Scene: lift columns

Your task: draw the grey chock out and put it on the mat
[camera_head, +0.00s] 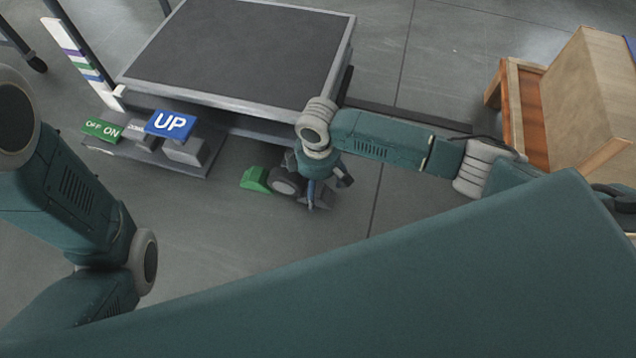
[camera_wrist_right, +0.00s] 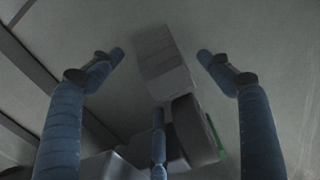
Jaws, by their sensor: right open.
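The grey chock (camera_wrist_right: 163,62) lies on the floor beside a dark wheel (camera_wrist_right: 195,130) in the right wrist view. In the head view the grey chock (camera_head: 322,200) is partly hidden by my right gripper (camera_head: 327,187). That gripper is open above the chock, its fingers spread; in the wrist view the chock shows between the two upper fingertips (camera_wrist_right: 161,56). I cannot tell whether any finger touches it. A green chock (camera_head: 255,179) sits at the other side of the wheel (camera_head: 286,182). My left gripper is out of view. I see no mat.
A lift table (camera_head: 240,50) with a dark top stands behind the wheel. A wooden box (camera_head: 590,95) stands at the right. The floor in front is clear.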

